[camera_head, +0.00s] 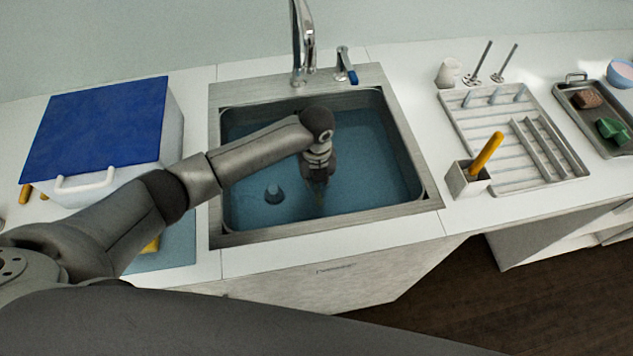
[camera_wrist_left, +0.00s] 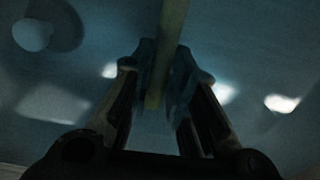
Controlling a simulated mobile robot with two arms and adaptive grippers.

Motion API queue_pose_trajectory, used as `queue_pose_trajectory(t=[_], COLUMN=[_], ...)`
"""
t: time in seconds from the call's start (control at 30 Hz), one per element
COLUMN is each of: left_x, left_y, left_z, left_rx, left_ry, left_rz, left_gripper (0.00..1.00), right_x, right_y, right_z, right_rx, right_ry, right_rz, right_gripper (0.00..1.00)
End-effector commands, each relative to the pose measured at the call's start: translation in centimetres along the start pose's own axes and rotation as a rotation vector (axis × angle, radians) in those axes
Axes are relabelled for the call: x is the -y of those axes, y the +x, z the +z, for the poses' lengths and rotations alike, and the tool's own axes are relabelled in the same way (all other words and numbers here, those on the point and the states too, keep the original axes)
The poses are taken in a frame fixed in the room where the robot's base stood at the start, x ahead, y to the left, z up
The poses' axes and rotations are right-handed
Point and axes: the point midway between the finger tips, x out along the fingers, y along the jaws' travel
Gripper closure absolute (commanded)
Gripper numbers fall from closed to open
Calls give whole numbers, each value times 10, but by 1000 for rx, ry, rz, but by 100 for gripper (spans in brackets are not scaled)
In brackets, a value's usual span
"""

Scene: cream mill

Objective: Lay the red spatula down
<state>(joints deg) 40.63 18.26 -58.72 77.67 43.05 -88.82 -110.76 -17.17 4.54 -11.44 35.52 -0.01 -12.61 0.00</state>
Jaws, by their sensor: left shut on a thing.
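My left gripper (camera_head: 318,178) reaches down into the sink, over the blue water. In the left wrist view its fingers are shut on a thin, dull yellowish bar (camera_wrist_left: 169,38), like a handle. The bar runs between the fingers and out past the top of the picture. The dim light hides what is at its end, and I cannot tell whether it is the spatula. No red part shows in either view. My right gripper is not in view.
The steel sink rim (camera_head: 335,226) surrounds the gripper, with the faucet (camera_head: 302,45) behind. A blue-lidded box (camera_head: 100,125) stands left. To the right are a holder (camera_head: 467,182) with an orange handle (camera_head: 487,152), a drying rack (camera_head: 550,178) and a tray (camera_head: 583,122). The right front counter is clear.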

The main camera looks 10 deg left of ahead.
Motion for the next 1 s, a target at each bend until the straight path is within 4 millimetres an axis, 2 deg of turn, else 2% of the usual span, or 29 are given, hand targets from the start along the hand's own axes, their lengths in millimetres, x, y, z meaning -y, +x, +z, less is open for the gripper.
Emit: queue_pose_trajectory(t=[1.0], left_x=[0], left_y=[10], left_z=[0], left_rx=[0], left_ry=[0], left_rz=[0], left_gripper=[100], right_x=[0], right_y=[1], right_z=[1], right_rx=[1], right_ry=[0], right_rz=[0], right_gripper=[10])
